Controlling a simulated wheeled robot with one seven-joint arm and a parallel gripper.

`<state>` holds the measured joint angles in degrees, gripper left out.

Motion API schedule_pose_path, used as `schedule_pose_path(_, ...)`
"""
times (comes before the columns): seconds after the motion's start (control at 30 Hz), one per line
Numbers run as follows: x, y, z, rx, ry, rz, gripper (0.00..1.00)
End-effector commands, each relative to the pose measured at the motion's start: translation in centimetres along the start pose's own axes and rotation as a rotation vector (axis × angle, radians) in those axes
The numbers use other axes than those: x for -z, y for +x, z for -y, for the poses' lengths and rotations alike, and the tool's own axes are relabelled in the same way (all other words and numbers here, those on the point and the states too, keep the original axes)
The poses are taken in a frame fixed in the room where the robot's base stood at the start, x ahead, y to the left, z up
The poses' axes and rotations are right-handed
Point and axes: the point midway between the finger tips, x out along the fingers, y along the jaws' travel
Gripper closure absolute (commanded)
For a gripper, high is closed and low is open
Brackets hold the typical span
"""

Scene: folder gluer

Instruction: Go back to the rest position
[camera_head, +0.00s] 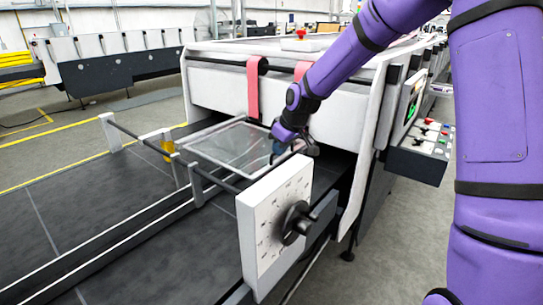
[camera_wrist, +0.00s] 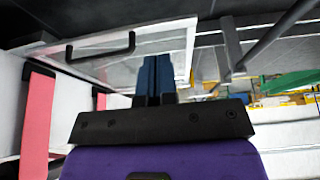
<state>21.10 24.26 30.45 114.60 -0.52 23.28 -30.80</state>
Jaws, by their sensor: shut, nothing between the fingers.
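My gripper (camera_head: 277,152) is at the end of my purple arm, beside the right edge of a clear framed panel (camera_head: 237,145) on the folder gluer. In the wrist view my gripper (camera_wrist: 155,68) shows its two blue fingers closed together with nothing between them. The clear panel (camera_wrist: 115,72) lies behind the fingers there, with a black handle (camera_wrist: 100,47) on its frame. The fingers appear close to the panel's edge; I cannot tell whether they touch it.
A white dial plate (camera_head: 266,218) with a black knob (camera_head: 297,222) stands in front of my gripper. Red belts (camera_head: 253,88) hang from the machine behind it. A control box (camera_head: 424,140) with coloured buttons is at the right. Dark conveyor beds (camera_head: 75,215) lie at the left.

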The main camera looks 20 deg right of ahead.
Motion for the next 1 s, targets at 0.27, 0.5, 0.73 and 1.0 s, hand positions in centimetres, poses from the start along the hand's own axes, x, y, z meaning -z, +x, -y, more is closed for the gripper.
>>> schedule_pose_path(0.27, -0.6, -1.6, 0.0, -0.001, 0.0, -0.001, 1.0)
schedule_pose_path(0.5, -1.3, -4.0, 0.9, -0.034, 0.009, 0.021, 1.0)
schedule_pose_path(0.73, -3.8, -10.4, 3.2, -0.122, 0.066, 0.067, 1.0)
schedule_pose_path(1.0, -7.9, -17.7, 6.5, -0.215, 0.17, 0.084, 1.0)
